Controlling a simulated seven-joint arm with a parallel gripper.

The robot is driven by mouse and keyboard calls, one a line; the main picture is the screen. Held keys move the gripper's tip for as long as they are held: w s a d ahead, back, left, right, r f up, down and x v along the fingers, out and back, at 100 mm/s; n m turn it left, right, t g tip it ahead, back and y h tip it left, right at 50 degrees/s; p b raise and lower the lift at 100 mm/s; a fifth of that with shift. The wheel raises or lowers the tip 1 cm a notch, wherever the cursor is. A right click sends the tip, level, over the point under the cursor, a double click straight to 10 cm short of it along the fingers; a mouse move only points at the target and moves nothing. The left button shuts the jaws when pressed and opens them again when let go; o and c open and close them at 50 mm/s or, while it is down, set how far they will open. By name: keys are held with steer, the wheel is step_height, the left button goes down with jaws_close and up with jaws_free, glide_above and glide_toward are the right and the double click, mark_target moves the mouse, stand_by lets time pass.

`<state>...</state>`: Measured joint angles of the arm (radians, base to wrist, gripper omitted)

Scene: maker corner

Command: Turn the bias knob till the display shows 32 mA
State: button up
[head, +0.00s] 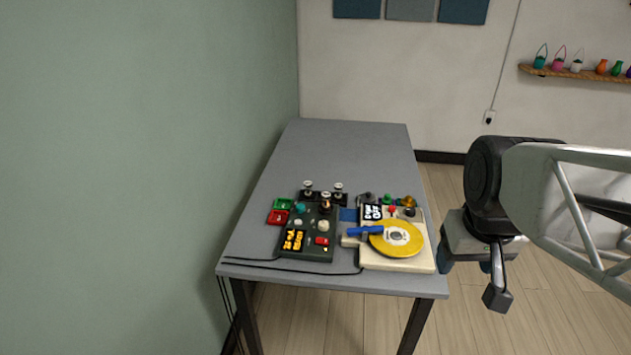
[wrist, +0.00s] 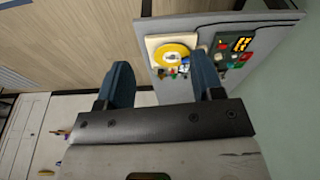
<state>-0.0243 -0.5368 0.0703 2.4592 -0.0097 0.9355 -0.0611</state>
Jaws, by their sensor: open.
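A dark green control box (head: 308,251) sits near the front of the grey table. It carries a lit orange display (head: 294,240), which also shows in the wrist view (wrist: 242,44); its digits are too small to read. On the box are a teal knob (head: 300,208), a copper-coloured knob (head: 326,206) and a cream knob (head: 323,226). I cannot tell which one is the bias knob. My gripper (head: 466,266) hangs to the right of the table, apart from the box. In the wrist view its two blue fingers (wrist: 163,82) are wide apart with nothing between them.
A cream device (head: 424,266) with a yellow disc (head: 402,238) and a blue bar stands between the box and my gripper. Green and red trays (head: 277,217) lie left of the box. The back of the grey table (head: 345,150) is clear. Cables run along the front.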

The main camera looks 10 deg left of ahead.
steer(key=w+a+n, duration=0.2)
steer(key=w+a, duration=0.1)
steer(key=w, duration=0.5)
steer(key=w+a+n, duration=0.2)
steer(key=w+a, duration=0.1)
steer(key=w, duration=0.6)
steer(key=n+g, duration=0.2)
steer(key=n, duration=0.8)
glide_above(300, 206)
steer(key=f, duration=2.5)
steer(key=shift+d, duration=0.3)
steer(key=shift+w+a+f+n, duration=0.1)
steer(key=shift+a+f+n, duration=0.15)
steer(key=shift+f+n, duration=0.1)
steer(key=shift+f, duration=0.1)
steer(key=shift+f, duration=3.8)
